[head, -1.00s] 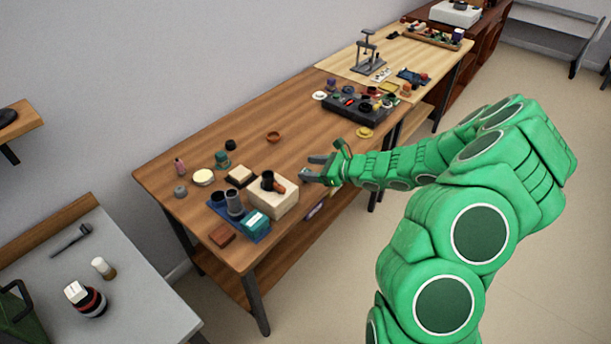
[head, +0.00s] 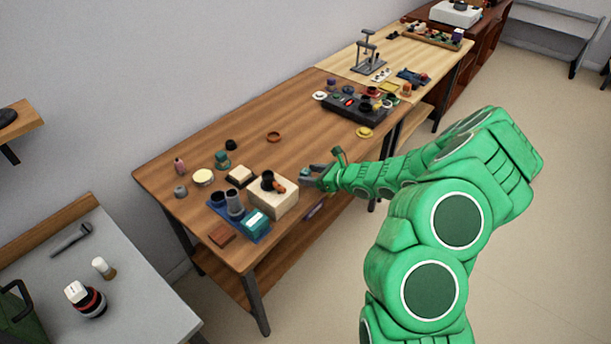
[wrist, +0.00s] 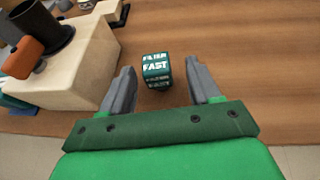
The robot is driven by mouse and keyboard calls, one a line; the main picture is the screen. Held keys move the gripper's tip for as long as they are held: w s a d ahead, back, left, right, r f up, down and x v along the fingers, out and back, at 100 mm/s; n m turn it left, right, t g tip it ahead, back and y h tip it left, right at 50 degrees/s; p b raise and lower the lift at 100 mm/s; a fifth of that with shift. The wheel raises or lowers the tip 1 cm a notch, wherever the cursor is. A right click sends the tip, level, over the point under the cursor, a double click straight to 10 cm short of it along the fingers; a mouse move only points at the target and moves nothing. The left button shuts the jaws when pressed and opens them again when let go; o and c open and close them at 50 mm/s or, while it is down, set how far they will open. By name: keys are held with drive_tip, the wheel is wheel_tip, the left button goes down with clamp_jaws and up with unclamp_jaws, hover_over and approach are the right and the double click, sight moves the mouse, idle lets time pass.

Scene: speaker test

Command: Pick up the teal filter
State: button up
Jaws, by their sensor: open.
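A small teal box with white lettering, which I take to be the teal filter (wrist: 156,68), stands on the wooden table in the wrist view. It is between and slightly beyond the tips of my gripper (wrist: 159,80), with a gap on each side. My gripper is open and holds nothing. In the head view my gripper (head: 308,177) is low over the table, right of a cream block. A bit of teal shows by its fingertips there, mostly hidden by the fingers.
The cream block (head: 285,203) stands close on the left, bearing a dark cup (wrist: 47,35) and an orange-brown piece (wrist: 22,57). A blue tray (head: 262,238) holds grey cups and another teal box. The table's front edge is near; the wood behind is mostly clear.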

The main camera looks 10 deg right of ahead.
sight(301, 173)
drive_tip(key=shift+x, duration=2.05)
drive_tip(key=shift+a, duration=0.1)
drive_tip(key=shift+c, duration=0.4)
drive_tip(key=shift+r, duration=0.1)
drive_tip(key=c, duration=1)
